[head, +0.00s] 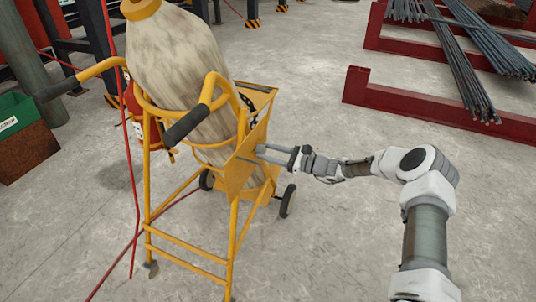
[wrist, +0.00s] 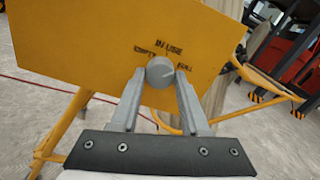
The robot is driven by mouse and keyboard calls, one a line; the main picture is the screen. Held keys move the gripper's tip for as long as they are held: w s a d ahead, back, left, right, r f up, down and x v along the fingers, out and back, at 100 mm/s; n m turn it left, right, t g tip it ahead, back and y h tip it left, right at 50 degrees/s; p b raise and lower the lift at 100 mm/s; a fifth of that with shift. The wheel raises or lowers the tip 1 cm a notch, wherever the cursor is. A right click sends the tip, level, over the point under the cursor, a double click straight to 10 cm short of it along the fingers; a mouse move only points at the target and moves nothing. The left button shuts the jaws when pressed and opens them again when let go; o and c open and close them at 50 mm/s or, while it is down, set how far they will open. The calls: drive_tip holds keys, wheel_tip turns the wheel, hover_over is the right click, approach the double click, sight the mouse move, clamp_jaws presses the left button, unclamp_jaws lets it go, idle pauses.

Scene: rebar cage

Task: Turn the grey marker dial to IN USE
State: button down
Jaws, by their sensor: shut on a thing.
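The grey marker dial (wrist: 160,70) is round and sits on a yellow panel (wrist: 90,40) in the wrist view. The label IN USE is above the dial, EMPTY at its upper left and FULL at its right. My gripper (wrist: 160,80) has one finger on each side of the dial and is shut on it. I cannot clearly tell which label the dial's mark faces. In the head view my gripper (head: 261,155) reaches from the right to the yellow panel (head: 240,165) on the trolley; the dial itself is hidden there.
The yellow trolley (head: 190,256) carries a large beige cylinder (head: 178,60) and stands on wheels. Red racks with steel bars (head: 455,50) stand at the upper right. A green and brown bin (head: 25,140) is at the left. The concrete floor in front is clear.

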drive_tip(key=n+b, duration=0.1)
drive_tip(key=n, duration=0.3)
drive_tip(key=shift+f+n+b, duration=0.1)
drive_tip(key=shift+n+b, duration=0.2)
drive_tip(key=shift+b, duration=0.05)
drive_tip(key=shift+n+b, duration=0.7)
drive_tip(key=shift+n, duration=1.2)
drive_tip(key=shift+c, duration=2)
unclamp_jaws()
drive_tip(key=shift+d, duration=0.15)
drive_tip(key=p+v, duration=0.4)
drive_tip(key=v, duration=1.3)
drive_tip(key=shift+r, duration=0.2)
